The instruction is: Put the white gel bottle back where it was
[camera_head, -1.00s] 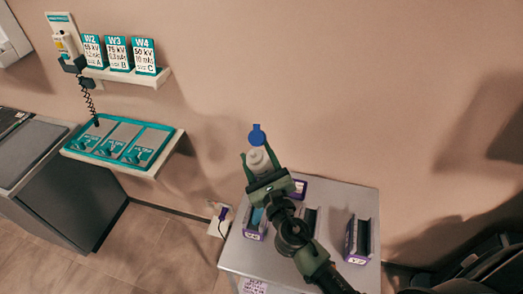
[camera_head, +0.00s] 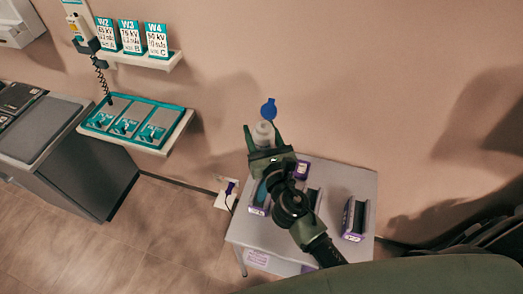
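The white gel bottle (camera_head: 263,132), with a blue cap (camera_head: 268,108) on top, is upright by the wall at the back left of the grey table (camera_head: 335,180). My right gripper (camera_head: 262,130) has a finger on either side of the bottle. The fingers stand apart with a small gap showing beside the bottle, so it looks open. The gripper hides the bottle's lower part, and I cannot tell what its base rests on. My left gripper is not in view.
Purple-and-white boxes, one (camera_head: 355,218) at the right and others behind my arm, stand on the table. A white wall socket (camera_head: 226,196) is left of it. A teal-edged panel (camera_head: 134,126) and a shelf with several cards (camera_head: 130,37) are on the wall.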

